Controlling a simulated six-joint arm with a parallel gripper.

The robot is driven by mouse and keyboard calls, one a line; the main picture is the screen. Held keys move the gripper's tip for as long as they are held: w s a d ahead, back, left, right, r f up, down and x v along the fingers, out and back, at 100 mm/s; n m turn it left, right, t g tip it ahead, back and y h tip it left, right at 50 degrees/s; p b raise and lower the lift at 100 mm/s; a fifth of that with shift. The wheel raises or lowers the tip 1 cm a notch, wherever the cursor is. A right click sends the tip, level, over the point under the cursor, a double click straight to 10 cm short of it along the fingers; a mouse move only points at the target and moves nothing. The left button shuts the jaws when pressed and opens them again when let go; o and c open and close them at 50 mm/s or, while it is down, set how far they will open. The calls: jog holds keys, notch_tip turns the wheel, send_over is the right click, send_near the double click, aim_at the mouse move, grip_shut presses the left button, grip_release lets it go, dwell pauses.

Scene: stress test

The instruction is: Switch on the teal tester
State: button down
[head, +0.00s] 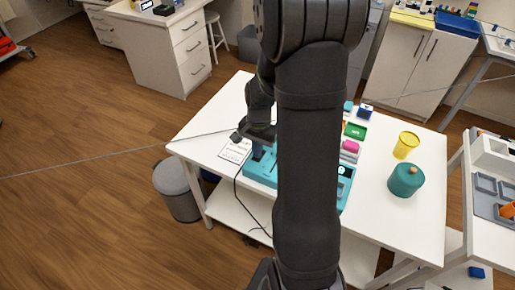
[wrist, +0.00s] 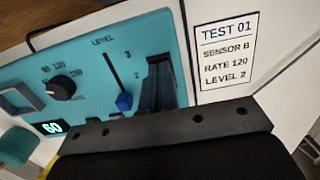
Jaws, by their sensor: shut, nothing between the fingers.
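The teal tester (head: 262,172) stands on the white table, partly hidden by my arm. Small greenish parts at the panel's lower edge are mostly hidden by my gripper body. My gripper (wrist: 155,62) is shut and empty, over the panel's end beside the slider; it also shows in the head view (head: 258,154). I cannot tell whether it touches the panel.
A white card (wrist: 228,55) beside the tester reads TEST 01, sensor B, rate 120, level 2. A yellow cup (head: 406,145) and a teal lidded jar (head: 406,180) stand right of the tester. Small coloured blocks lie behind it. A dark cable (head: 237,195) hangs off the front.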

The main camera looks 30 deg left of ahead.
jog(key=shift+w+f, duration=0.1)
jog(key=shift+w, duration=0.8)
notch_tip(320, 180, up, 14)
jog(key=w, duration=0.2)
jog(key=shift+s+r+g, duration=0.2)
jog(key=shift+s+g, duration=0.1)
jog(key=shift+s, duration=0.45)
